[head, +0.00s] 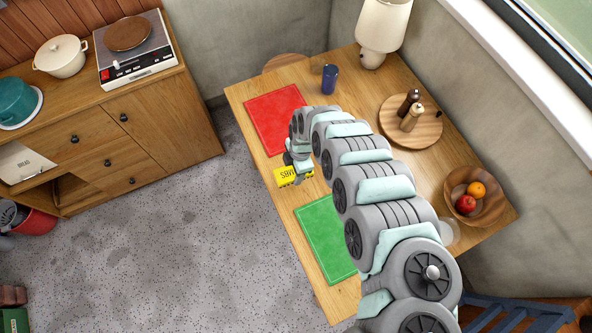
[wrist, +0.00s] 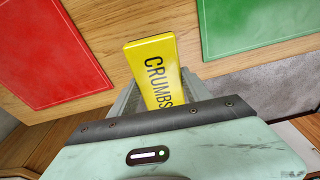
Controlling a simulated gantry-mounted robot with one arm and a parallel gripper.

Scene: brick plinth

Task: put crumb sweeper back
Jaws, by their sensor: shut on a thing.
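The crumb sweeper (head: 293,176) is a yellow block with dark lettering. In the head view it is at the table's left edge, between the red and green mats. My gripper (head: 298,163) is shut on it. In the wrist view the sweeper (wrist: 156,70) reads "CRUMBS" and sticks out from between my gripper's fingers (wrist: 160,90); its near end is hidden by the gripper body. I cannot tell whether it touches the wooden table (head: 270,173).
A red mat (head: 273,118) and a green mat (head: 326,238) lie on the table. A blue cup (head: 329,78), a lamp (head: 383,30), a round board (head: 424,133) with mills and a fruit bowl (head: 463,184) stand there too. A wooden sideboard (head: 170,115) is at left, with open floor between.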

